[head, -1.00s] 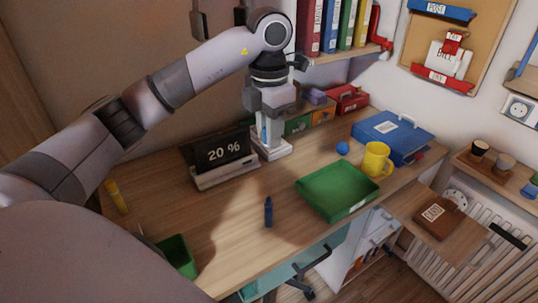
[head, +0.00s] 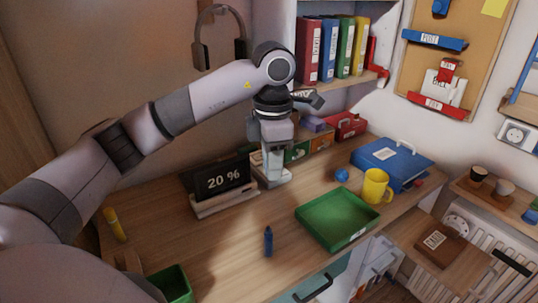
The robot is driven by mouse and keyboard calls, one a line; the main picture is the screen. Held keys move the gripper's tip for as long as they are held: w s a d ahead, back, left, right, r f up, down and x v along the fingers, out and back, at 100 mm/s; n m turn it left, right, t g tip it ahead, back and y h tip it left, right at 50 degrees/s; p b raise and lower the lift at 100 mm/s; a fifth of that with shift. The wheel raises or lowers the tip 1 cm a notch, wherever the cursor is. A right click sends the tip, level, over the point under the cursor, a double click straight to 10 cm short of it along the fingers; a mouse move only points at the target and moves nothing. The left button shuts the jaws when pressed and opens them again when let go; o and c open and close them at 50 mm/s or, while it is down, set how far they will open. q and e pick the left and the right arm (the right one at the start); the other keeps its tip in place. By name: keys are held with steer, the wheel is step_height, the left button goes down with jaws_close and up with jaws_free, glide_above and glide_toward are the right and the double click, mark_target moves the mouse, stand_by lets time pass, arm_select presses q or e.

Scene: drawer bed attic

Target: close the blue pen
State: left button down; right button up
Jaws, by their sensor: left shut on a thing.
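The blue pen (head: 268,242) stands upright on the desk, narrow end up, in front of the display and left of the green tray. My left gripper (head: 273,163) points down over a small white stand (head: 273,179) right of the display, well behind the pen. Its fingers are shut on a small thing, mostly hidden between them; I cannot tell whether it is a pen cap. I cannot tell whether this thing touches the stand. My right gripper is not in view.
A display reading 20 % (head: 222,183) is close left of the left gripper. The green tray (head: 338,219), yellow mug (head: 376,186) and blue binder (head: 393,161) are to the right. Desk around the pen is clear.

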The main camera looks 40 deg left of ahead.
arm_select(q)
steer(key=s+d+f+m, duration=0.2)
steer(key=d+f+m, duration=0.1)
steer(key=m, duration=1.1)
steer(key=s+d+f+m, duration=0.3)
steer(key=f+m, duration=0.3)
steer(key=m, duration=0.7)
steer(key=shift+s+d+f+m, duration=0.2)
steer(key=shift+s+d+m, duration=0.2)
steer(key=shift+d, duration=0.3)
